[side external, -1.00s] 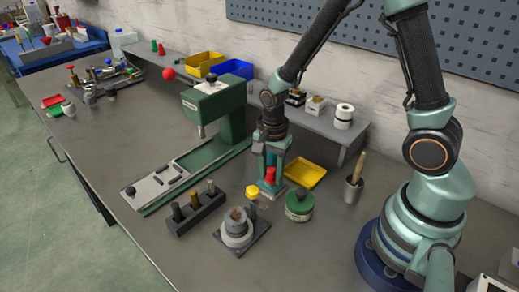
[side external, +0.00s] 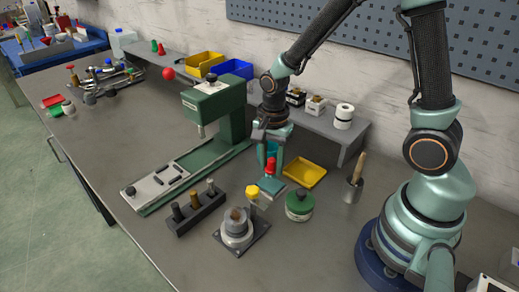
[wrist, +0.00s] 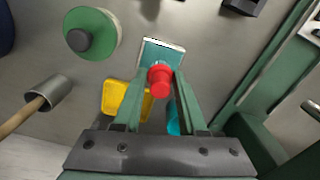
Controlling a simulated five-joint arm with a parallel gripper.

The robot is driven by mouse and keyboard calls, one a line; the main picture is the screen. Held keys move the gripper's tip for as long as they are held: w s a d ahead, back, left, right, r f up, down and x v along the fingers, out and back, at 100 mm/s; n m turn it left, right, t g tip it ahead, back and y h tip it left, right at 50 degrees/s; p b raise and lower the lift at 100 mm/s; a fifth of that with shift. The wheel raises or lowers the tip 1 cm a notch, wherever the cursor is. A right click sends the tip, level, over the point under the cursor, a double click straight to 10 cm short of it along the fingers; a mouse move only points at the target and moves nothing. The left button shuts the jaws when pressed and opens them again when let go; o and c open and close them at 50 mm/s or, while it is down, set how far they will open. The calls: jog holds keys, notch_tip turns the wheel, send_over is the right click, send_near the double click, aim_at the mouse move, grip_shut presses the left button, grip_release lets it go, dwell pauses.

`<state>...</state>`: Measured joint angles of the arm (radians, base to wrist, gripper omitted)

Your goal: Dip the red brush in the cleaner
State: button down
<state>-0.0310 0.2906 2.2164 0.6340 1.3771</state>
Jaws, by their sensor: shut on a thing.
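The red brush shows as a red rounded end (side external: 270,165), with a red cap facing the camera in the wrist view (wrist: 160,79). My gripper (side external: 270,172) is shut on it, with one finger on each side in the wrist view (wrist: 159,90). A flat teal piece with a pale edge (wrist: 163,50) lies just beyond the red part; it also shows below it in the side view (side external: 272,189). I cannot tell whether the two are joined. The brush's lower end is hidden. No vessel is clearly marked as cleaner; a jar with a green lid (side external: 299,205) stands right of the gripper.
A yellow tray (side external: 303,174) lies right of the gripper. A metal cup with a wooden handle (side external: 353,188) stands farther right. A green press (side external: 228,115) stands left. A round fixture (side external: 237,233) and a block of pegs (side external: 196,212) are in front.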

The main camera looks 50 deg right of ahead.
aim_at(272, 159)
jog(key=shift+r, duration=1.85)
jog(key=shift+w+r+n, duration=0.1)
jog(key=shift+r+n, duration=0.45)
jog(key=shift+n, duration=0.45)
jog(key=r+n, duration=0.1)
jog(key=n, duration=0.1)
jog(key=r+n, duration=0.2)
jog(key=n, duration=0.1)
jog(key=r+n, duration=0.1)
jog(key=n, duration=0.2)
jog(key=shift+d+r, duration=0.35)
jog(key=r+n, duration=0.1)
jog(key=n, duration=0.2)
jog(key=r+n, duration=0.1)
jog(key=n, duration=0.1)
jog(key=shift+s+d+r, duration=0.15)
jog(key=shift+s+r, duration=0.05)
jog(key=shift+r, duration=0.15)
